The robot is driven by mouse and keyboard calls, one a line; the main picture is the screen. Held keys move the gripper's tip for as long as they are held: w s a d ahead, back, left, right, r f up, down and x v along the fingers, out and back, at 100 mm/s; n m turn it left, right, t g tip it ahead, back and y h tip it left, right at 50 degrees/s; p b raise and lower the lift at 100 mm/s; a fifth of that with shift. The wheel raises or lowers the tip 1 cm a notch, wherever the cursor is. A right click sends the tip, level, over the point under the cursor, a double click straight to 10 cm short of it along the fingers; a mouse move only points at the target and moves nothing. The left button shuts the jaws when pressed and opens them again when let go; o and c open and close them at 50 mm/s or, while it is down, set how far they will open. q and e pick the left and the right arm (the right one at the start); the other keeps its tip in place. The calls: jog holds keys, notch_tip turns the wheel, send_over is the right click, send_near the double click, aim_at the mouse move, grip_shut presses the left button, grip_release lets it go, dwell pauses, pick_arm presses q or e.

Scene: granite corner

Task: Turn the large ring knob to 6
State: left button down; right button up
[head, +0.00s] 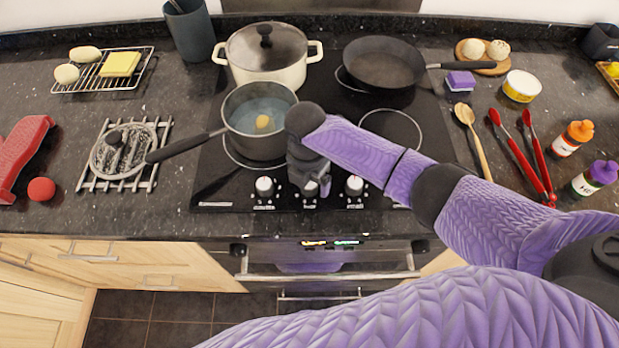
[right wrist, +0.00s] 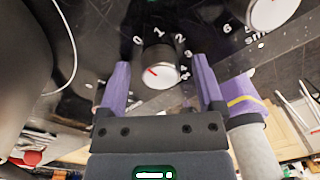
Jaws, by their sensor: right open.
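My right gripper (head: 310,184) is over the middle knob of the stove's front row and hides most of it in the head view. In the right wrist view this knob (right wrist: 161,76) has a white face, a short red mark on its left half and a dark skirt. White numerals 0, 1 and 2 stand around it. The open purple fingers (right wrist: 161,66) are on either side of it, with gaps showing. The left knob (head: 264,187) and right knob (head: 355,187) stand clear. I cannot read which knob is labelled for the large ring. My left gripper is out of view.
A grey saucepan (head: 240,140) with a yellow item in water stands just behind the gripper, its handle pointing left. A lidded cream pot (head: 290,75) and a black frying pan (head: 383,65) are farther back. A bare burner ring (head: 400,125) lies right of my gripper.

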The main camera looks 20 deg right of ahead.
jog(key=c, duration=1.1)
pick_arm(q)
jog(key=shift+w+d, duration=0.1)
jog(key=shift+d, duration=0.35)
pick_arm(e)
grip_shut()
jog(key=shift+r, duration=0.1)
